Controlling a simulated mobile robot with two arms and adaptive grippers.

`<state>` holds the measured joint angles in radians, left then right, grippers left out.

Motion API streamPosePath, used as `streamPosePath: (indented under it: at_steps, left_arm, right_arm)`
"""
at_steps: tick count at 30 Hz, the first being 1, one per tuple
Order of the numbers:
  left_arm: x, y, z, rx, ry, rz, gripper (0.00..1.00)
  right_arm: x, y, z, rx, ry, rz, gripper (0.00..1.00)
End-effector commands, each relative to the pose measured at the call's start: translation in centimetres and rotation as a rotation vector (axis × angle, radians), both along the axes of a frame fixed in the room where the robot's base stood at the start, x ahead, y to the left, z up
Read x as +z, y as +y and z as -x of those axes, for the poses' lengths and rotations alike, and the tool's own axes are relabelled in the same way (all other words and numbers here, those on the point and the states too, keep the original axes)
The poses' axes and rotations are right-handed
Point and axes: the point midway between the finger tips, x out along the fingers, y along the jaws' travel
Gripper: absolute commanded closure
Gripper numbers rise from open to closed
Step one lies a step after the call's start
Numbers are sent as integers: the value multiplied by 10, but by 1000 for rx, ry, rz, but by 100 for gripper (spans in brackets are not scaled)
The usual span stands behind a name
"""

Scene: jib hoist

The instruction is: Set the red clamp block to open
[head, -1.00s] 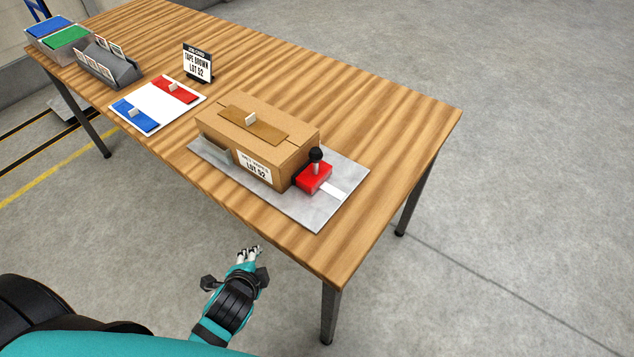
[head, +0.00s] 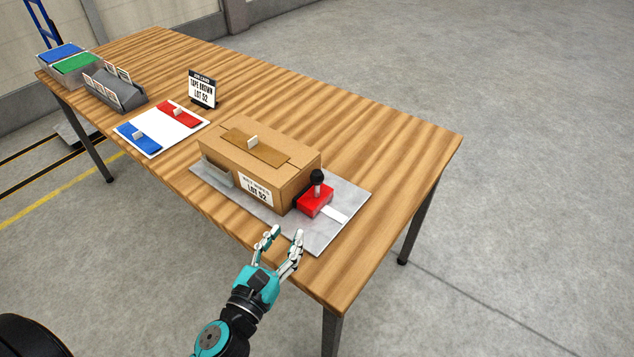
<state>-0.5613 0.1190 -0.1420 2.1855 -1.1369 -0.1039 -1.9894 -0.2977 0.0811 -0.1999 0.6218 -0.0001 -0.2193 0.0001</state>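The red clamp block (head: 315,201) sits on the grey metal plate (head: 318,238) at the right end of the cardboard box (head: 287,187). It has an upright black-knobbed post (head: 318,178) on top. Its left side appears to be against the box or very near it. A pale strip (head: 335,215) shows on the plate to the right of the block. My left gripper (head: 283,234) is open and empty at the table's front edge, just in front of the plate and below the block in the picture. My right gripper is not in view.
The wooden table (head: 400,150) has free room at its right end. A sign card (head: 202,88), a white board (head: 178,125) with red and blue pieces, a grey card rack (head: 118,92) and a bin with blue and green parts (head: 70,82) stand further left.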

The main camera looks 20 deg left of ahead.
Motion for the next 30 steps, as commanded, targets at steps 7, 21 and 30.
streamPosePath:
  at_steps: [7,21,30]
  left_arm:
    - [5,-3,-43,1,-4,2,64]
    - [2,-12,-141,3,0,7,64]
    - [1,-14,-168,3,2,7,64]
  right_arm:
    - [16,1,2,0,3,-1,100]
    - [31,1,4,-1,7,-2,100]
    - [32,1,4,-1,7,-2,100]
